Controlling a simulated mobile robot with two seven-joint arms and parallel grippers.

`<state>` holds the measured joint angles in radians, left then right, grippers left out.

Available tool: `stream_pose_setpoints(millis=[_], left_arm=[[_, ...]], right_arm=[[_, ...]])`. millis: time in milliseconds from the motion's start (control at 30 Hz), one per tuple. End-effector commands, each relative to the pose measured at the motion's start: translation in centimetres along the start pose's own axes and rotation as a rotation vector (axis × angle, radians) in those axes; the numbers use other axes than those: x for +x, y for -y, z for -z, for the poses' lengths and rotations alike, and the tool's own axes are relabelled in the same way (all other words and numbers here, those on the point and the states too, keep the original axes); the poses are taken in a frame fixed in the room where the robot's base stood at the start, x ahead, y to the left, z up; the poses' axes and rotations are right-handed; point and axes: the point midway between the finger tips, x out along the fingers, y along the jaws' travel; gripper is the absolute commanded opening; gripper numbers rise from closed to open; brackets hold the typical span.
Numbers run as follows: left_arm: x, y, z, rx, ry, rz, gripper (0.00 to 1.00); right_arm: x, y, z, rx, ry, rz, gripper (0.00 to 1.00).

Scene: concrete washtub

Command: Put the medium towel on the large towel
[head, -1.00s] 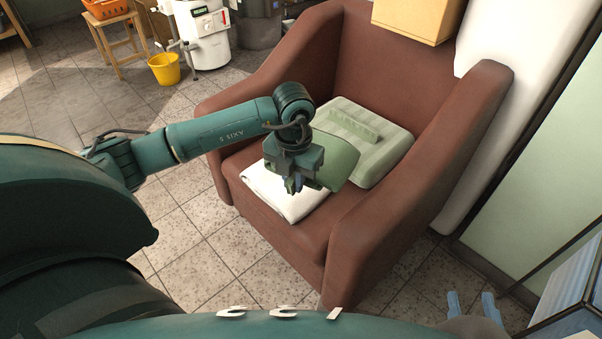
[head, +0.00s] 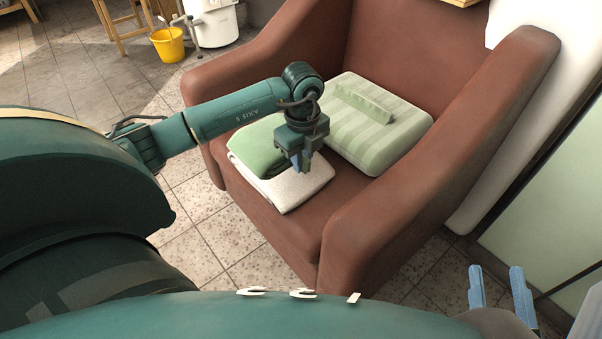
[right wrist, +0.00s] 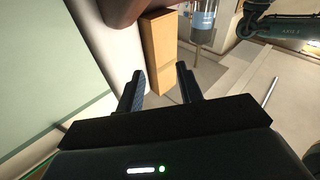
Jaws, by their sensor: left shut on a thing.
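The medium towel, a folded green one (head: 258,147), rests on the large towel, a white folded one (head: 295,190), on the front of the armchair seat. The green towel covers the rear left part of the white one, whose front and right edges show. My left gripper (head: 303,165) is at the green towel's right edge, pointing down, shut on it. The gripper hides the grasped edge. My right gripper (head: 497,288) is open and empty at the lower right, away from the towels; its spread fingers also show in the right wrist view (right wrist: 161,88).
The reddish-brown armchair (head: 345,225) has high arms on both sides. A pale green striped cushion (head: 390,140) with a small striped block-like piece (head: 364,100) on it lies behind the towels. A yellow bucket (head: 168,45) stands on the tiled floor.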

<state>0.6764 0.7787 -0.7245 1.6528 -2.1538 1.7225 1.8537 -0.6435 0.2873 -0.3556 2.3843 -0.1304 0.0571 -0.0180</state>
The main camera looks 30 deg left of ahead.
Motion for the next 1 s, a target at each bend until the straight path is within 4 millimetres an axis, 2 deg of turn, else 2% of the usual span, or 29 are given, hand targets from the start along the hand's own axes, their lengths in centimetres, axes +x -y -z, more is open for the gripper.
stream_pose_setpoints(millis=[300, 700, 733, 1000], left_arm=[[4.7, 0.0, 0.0, 0.0, 0.002, -0.001, 0.0], [5.1, 0.0, 0.0, 0.002, 0.002, 0.0, 0.0], [5.0, 0.0, 0.0, 0.002, 0.001, 0.0, 0.17], [5.0, 0.0, 0.0, 0.002, 0.001, 0.0, 0.36]], right_arm=[[0.2, 0.3, -0.2, 0.045, -0.029, 0.008, 0.36], [0.2, 0.3, -0.1, 0.053, -0.028, 0.009, 0.36], [0.3, 0.3, -0.1, 0.053, -0.028, 0.009, 0.36], [0.3, 0.3, 0.0, 0.053, -0.029, 0.009, 0.36]])
